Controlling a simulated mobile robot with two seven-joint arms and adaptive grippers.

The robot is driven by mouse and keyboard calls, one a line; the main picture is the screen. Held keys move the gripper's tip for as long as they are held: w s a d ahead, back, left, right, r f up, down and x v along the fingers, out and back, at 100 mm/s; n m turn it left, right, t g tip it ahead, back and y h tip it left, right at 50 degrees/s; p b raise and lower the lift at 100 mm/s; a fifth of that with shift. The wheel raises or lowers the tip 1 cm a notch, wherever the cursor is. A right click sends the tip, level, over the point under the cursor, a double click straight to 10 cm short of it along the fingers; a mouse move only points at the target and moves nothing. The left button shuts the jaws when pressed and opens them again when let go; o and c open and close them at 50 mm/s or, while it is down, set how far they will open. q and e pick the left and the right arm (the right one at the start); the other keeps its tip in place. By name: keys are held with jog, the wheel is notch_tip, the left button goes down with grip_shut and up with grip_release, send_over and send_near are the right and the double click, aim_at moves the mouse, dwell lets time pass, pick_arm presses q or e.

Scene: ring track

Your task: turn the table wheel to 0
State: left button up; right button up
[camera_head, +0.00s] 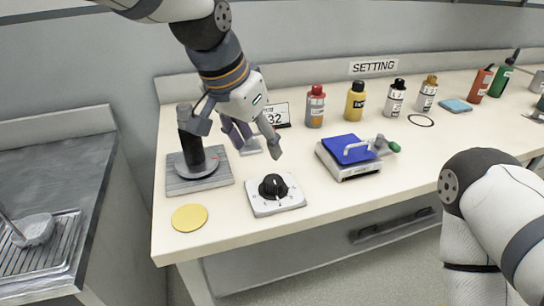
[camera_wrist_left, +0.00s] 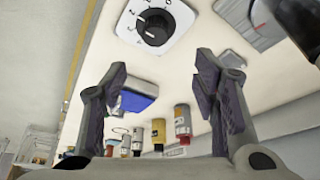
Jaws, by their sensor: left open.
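The table wheel is a black round knob (camera_head: 272,186) on a white square plate (camera_head: 290,201) near the front of the table. In the left wrist view the knob (camera_wrist_left: 155,27) shows at the top, with marks around it on the plate; a white line shows on the knob, but I cannot read which mark it meets. My left gripper (camera_head: 238,136) is open and empty, above the table behind and left of the knob, apart from it. It also shows in the left wrist view (camera_wrist_left: 160,72), its fingers spread wide. My right gripper is out of view.
A black upright cylinder (camera_head: 190,149) on a grey base stands close left of my left gripper. A display reading 32 (camera_head: 276,115) is behind it. A blue-topped device (camera_head: 346,150) stands right of the knob, a yellow disc (camera_head: 189,217) to its left. Several bottles line the back.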

aim_at(273, 180)
pick_arm(q)
jog(key=x, duration=0.3)
jog(key=b+x, duration=0.1)
jog(key=x, duration=0.3)
jog(key=s+x, duration=0.1)
jog(key=x, duration=0.2)
jog(key=shift+f, duration=0.3)
jog(key=shift+w+d+f+b, duration=0.2)
jog(key=shift+f+b, duration=0.1)
jog(key=shift+f, duration=0.1)
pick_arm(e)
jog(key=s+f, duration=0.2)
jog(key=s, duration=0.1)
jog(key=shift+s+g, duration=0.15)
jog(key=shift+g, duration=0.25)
pick_arm(q)
jog(key=shift+c, duration=0.6)
jog(key=c, duration=1.1)
